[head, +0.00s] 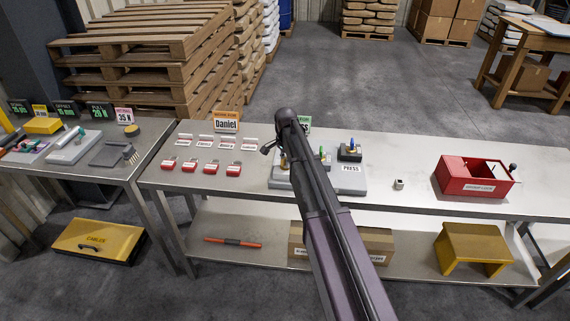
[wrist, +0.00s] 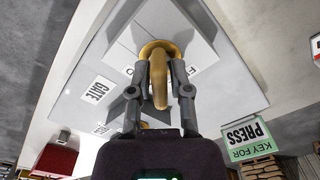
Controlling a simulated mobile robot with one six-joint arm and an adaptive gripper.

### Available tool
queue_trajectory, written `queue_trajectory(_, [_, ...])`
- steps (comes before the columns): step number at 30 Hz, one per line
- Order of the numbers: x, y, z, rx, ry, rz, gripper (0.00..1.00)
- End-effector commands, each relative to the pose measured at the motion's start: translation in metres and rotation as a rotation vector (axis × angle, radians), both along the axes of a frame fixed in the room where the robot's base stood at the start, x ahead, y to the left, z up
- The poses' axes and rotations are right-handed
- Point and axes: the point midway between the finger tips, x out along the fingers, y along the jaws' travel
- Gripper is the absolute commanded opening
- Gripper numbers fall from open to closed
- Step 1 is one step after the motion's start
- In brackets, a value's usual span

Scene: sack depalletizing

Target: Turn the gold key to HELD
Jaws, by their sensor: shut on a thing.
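The gold key (wrist: 160,92) stands in a round gold collar on a grey panel in the wrist view. My gripper (wrist: 162,76) has its two fingers closed on either side of the key. A GATE label (wrist: 97,90) is left of the key, and another label behind the fingers is partly covered, so I cannot read the key's position. In the head view my arm covers most of the grey panel (head: 354,186) and hides the fingertips.
A green-topped key (head: 323,155) and a black block (head: 350,152) with a blue top stand right of my arm. Several red padlocks (head: 212,168) lie to the left. A red box (head: 466,180) stands right. The bench between panel and box is mostly clear.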

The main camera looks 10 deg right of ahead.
Motion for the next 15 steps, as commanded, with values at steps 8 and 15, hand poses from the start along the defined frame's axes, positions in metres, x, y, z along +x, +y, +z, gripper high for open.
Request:
queue_trajectory(8, [-0.0013, 0.0002, -0.0006, 0.001, 0.003, -0.202, 0.00])
queue_trajectory(15, [-0.0013, -0.0001, -0.0006, 0.000, 0.002, -0.302, 0.00])
